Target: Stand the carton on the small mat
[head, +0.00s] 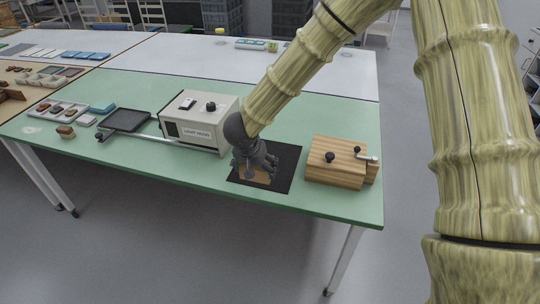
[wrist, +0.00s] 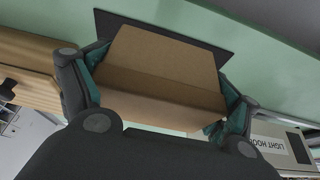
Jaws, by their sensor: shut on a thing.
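The carton is a plain brown box. In the wrist view the carton (wrist: 160,65) sits between the two fingers of my gripper (wrist: 155,100), which press on its opposite sides. In the head view my gripper (head: 255,165) points down over the small mat, and a strip of the carton (head: 256,177) shows below the fingers. The small mat (head: 288,165) is a flat black rectangle near the table's front edge. It also shows as a dark strip behind the carton in the wrist view (wrist: 110,22). I cannot tell whether the carton touches the mat.
A wooden box with a crank (head: 335,162) stands just right of the mat. A white light hood (head: 200,120) stands to the left. A black tray (head: 126,120) and a compartment tray (head: 62,112) lie farther left. The green table (head: 300,110) is clear behind the mat.

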